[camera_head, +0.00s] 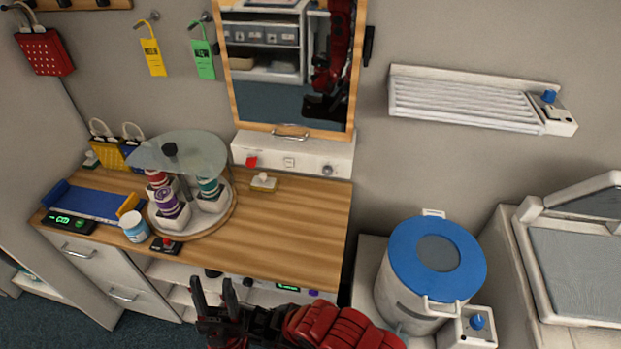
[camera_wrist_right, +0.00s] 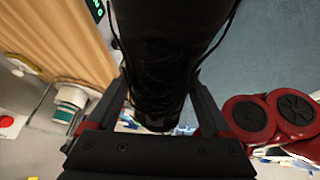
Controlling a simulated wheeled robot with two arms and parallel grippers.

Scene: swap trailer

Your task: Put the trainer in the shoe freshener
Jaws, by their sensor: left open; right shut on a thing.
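A dark trainer with black laces (camera_wrist_right: 160,60) fills the upper middle of the right wrist view. My right gripper (camera_wrist_right: 160,110) is shut on it, one finger along each side; the trainer's far end is cut off by the frame. The right gripper does not show in the head view. My left gripper (camera_head: 215,295) is open and empty, low in the head view in front of the wooden counter. No label marks the shoe freshener. A white drum with a blue lid (camera_head: 405,255) and a white unit with a raised lid (camera_head: 535,265) stand at the right.
The wooden counter (camera_head: 290,235) holds a round glass-topped carousel (camera_head: 150,225), a white jar (camera_head: 134,228) and a blue tray (camera_head: 95,203). Its right part is mostly clear. A mirror (camera_head: 285,75) and a slatted white rack (camera_head: 465,98) are on the wall.

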